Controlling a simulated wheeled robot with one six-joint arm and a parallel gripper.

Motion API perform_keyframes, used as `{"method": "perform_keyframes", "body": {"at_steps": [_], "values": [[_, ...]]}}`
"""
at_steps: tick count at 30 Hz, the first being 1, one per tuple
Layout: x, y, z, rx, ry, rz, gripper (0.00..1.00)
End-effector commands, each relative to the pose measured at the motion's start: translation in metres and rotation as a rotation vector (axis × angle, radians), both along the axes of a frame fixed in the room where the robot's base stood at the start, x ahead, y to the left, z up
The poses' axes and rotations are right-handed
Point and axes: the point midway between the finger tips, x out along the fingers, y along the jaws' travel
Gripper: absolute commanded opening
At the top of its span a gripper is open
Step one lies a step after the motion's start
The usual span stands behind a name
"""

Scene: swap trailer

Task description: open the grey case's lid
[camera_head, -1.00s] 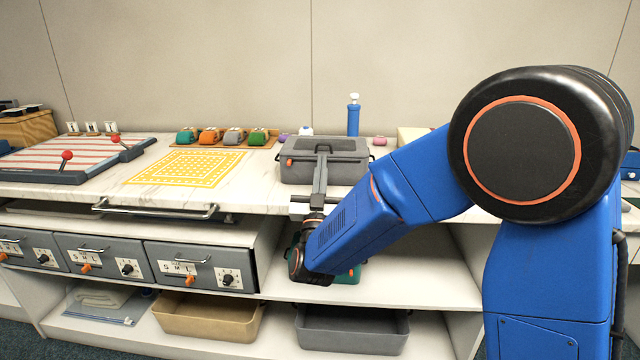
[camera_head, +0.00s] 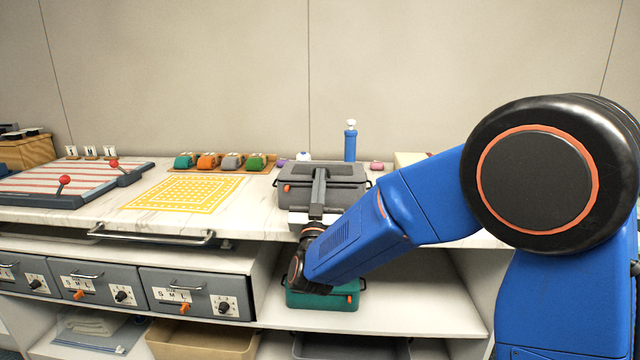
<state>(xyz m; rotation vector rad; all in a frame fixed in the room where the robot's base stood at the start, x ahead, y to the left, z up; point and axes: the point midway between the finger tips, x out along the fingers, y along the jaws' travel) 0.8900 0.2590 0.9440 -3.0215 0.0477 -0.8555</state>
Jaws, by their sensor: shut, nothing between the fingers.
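The grey case (camera_head: 348,193) sits on the worktop, with an orange latch (camera_head: 287,188) at its front left. Its lid (camera_head: 345,172) looks closed, though my gripper hides part of it. My gripper (camera_head: 320,172) reaches from the front over the case's front edge, its long narrow fingers lying across the lid area. The fingers are together with nothing seen between them. I cannot tell whether they touch the lid.
Several coloured toy-like pieces (camera_head: 231,161) stand on a rack behind left. A blue bottle (camera_head: 350,144) stands behind the case. A yellow grid mat (camera_head: 185,193) lies to the left. A teal case (camera_head: 330,297) is on the shelf below. A bar handle (camera_head: 150,236) juts from the worktop's front.

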Motion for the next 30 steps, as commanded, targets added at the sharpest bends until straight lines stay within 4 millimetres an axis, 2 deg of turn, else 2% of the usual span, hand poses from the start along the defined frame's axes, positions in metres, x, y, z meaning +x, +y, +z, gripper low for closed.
{"method": "perform_keyframes", "body": {"at_steps": [8,18,30], "values": [[0.003,0.000,0.029,0.007,0.130,0.001,0.00],[0.019,-0.001,0.071,0.011,0.363,0.003,0.00],[0.041,-0.001,0.103,0.011,0.572,0.002,0.00]]}}
